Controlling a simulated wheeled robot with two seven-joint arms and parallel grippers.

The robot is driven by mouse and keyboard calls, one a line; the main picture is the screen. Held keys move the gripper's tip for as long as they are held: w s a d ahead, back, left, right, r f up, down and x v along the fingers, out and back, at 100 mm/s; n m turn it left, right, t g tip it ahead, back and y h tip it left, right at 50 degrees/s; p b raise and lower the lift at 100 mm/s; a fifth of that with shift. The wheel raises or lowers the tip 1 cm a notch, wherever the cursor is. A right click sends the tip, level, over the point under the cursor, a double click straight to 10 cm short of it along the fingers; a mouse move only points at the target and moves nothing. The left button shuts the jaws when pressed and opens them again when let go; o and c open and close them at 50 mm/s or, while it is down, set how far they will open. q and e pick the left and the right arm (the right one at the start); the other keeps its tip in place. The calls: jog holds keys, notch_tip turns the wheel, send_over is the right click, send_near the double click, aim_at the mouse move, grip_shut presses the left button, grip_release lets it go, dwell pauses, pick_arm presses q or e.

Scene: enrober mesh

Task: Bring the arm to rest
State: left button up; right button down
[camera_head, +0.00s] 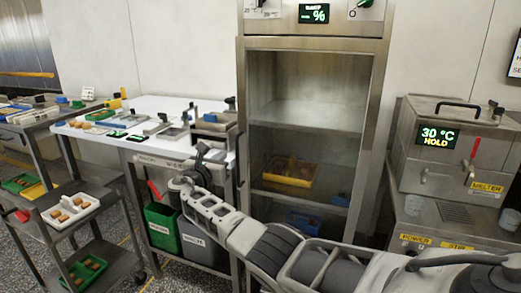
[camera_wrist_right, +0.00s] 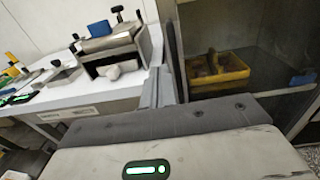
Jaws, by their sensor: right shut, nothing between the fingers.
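My right arm (camera_head: 275,248) reaches in from the lower right of the head view, across the front of the cabinet. My right gripper (camera_head: 204,153) is at its far end, in front of the right end of the white worktable (camera_head: 150,104). It is shut and empty. In the right wrist view the gripper's fingers (camera_wrist_right: 163,88) stand together between the table's end and the cabinet. Whether they touch the table edge cannot be told. My left gripper is not in view.
A steel cabinet (camera_head: 243,70) with a yellow tray (camera_head: 291,180) inside stands beside the gripper. Green (camera_head: 161,226) and grey (camera_head: 203,246) bins sit below. A cart with a white tray (camera_head: 71,212) is at left, a melter (camera_head: 455,150) at right.

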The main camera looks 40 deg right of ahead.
jog(key=w+a+v, duration=0.1)
jog(key=w+v, duration=0.1)
jog(key=v, duration=0.8)
jog(key=s+a+f+m+y, duration=0.25)
jog(key=s+f+y, duration=0.2)
jog(key=f, duration=0.35)
jog(key=s+a+f+m+y, duration=0.25)
jog(key=s+a+f, duration=0.2)
jog(key=f, duration=0.45)
jog(key=s+a+f+m+y, duration=0.2)
jog(key=s+f+y, duration=0.25)
jog(key=f, duration=0.35)
jog(key=s+a+r+m+y, duration=0.1)
jog(key=s+a+m+y, duration=0.1)
jog(key=s+m, duration=0.3)
jog(key=s+a+r+m+t+y, duration=0.1)
jog(key=s+a+m+y, duration=0.2)
jog(key=s, duration=0.6)
jog(key=s+a+r+m+y+p, duration=0.1)
jog(key=s+a+m+y, duration=0.1)
jog(key=s+m, duration=0.5)
jog(key=shift+s+a+r+t, duration=0.3)
jog(key=shift+r, duration=0.05)
jog(key=shift+y, duration=0.25)
